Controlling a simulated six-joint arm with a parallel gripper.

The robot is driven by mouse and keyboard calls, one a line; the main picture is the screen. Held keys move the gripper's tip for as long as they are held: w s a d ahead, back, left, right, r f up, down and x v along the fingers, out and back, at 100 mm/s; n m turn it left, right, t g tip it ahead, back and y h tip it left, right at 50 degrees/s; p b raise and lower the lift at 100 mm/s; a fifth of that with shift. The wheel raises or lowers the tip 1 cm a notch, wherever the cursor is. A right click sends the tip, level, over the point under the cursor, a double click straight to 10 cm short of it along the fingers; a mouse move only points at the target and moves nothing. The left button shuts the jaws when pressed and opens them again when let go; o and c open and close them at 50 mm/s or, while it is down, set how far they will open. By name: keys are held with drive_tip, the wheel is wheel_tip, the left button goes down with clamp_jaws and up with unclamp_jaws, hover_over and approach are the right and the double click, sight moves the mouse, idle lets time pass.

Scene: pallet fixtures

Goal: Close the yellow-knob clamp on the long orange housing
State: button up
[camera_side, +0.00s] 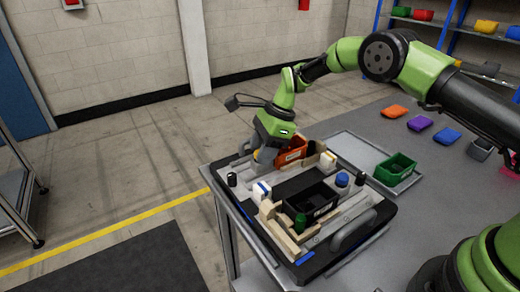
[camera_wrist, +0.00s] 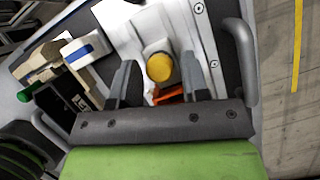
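The orange housing (camera_side: 292,152) sits on the far part of the pallet fixture, beside my gripper (camera_side: 264,160). In the wrist view only a bit of the orange housing (camera_wrist: 170,95) shows behind the fingers. The round yellow knob (camera_wrist: 159,67) shows from above on a pale clamp base, between the fingertips of my gripper (camera_wrist: 160,80). My gripper is open, with a visible gap on each side of the knob. I cannot tell the exact clamp position.
A black housing (camera_side: 318,200) sits in the nearer fixture, beside a green knob (camera_side: 300,224) and a blue knob (camera_side: 342,180). A white block with a blue stripe (camera_side: 261,190) stands close to my gripper. A green bin (camera_side: 395,168) is on a grey tray (camera_side: 352,146) to the right.

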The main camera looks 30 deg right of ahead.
drive_tip(key=shift+o, duration=0.5)
drive_tip(key=shift+r, duration=0.1)
drive_tip(key=v, duration=0.9)
drive_tip(key=shift+r, duration=0.35)
drive_tip(key=shift+d+r, duration=0.1)
drive_tip(key=s+r+n+t+h, duration=0.1)
drive_tip(key=s+r+n+t, duration=0.2)
drive_tip(key=s+r+n, duration=0.8)
drive_tip(key=s+d+r+n+t, duration=0.1)
drive_tip(key=s+r+n, duration=0.1)
drive_tip(key=s, duration=0.7)
drive_tip(key=s+r+n+t+h, duration=0.1)
drive_tip(key=s+r+n+t, duration=0.1)
drive_tip(key=s, duration=0.7)
drive_tip(key=shift+d+r+n, duration=0.15)
drive_tip(key=shift+d+n, duration=0.25)
drive_tip(key=shift+n, duration=0.4)
